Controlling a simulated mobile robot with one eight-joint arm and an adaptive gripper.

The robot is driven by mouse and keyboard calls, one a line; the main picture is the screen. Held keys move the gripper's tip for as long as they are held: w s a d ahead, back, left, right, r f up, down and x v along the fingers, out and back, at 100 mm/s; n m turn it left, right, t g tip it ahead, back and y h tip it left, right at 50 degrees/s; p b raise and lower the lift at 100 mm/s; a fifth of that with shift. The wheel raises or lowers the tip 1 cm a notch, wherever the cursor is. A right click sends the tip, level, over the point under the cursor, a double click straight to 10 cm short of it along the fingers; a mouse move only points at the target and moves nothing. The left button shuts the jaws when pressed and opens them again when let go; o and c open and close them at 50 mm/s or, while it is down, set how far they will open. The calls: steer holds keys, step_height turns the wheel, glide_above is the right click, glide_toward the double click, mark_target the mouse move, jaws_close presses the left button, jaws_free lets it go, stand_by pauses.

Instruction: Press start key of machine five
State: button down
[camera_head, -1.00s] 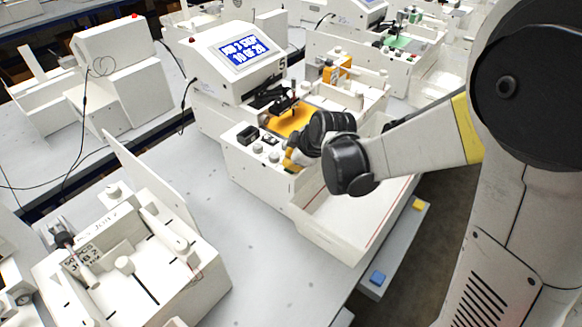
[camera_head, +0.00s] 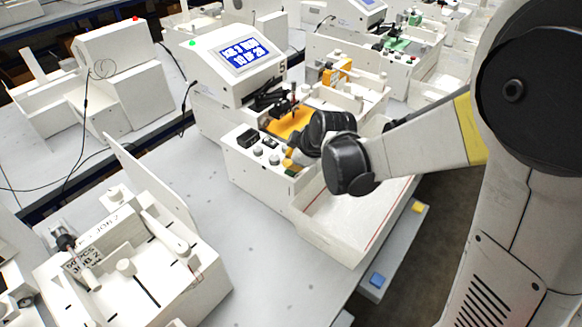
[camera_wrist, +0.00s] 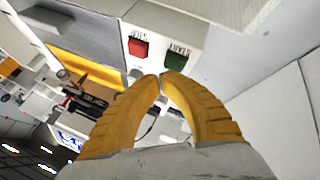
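Machine five (camera_head: 222,85) is the white plotter in the middle of the head view, with a 5 on its side. In the head view my wrist partly hides the gripper (camera_head: 290,159) at the front panel.
The panel has several knobs (camera_head: 258,151). An orange sheet (camera_head: 288,122) lies on the plotter bed under the pen carriage. A white open tray (camera_head: 345,225) stands in front of the machine. Another white job fixture (camera_head: 135,255) stands at lower left, with clear table between.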

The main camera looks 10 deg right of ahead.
steer(key=shift+r, duration=0.25)
step_height(320, 180, up, 5)
steer(key=p, duration=0.4)
steer(key=shift+f, duration=0.1)
stand_by(0.8)
steer(key=s+d+m+h+b, duration=0.1)
steer(key=s+d+m, duration=0.3)
steer(key=s, duration=0.4)
steer(key=s+d+r+m+h+b, duration=0.1)
steer(key=s+d+m+b, duration=0.2)
steer(key=s, duration=0.5)
steer(key=s+d+r+m+h+b, duration=0.1)
steer(key=s+d+m+b, duration=0.1)
steer(key=s+d+m, duration=0.3)
steer(key=s+m, duration=0.2)
steer(key=shift+s+r, duration=0.25)
steer(key=shift+s, duration=0.15)
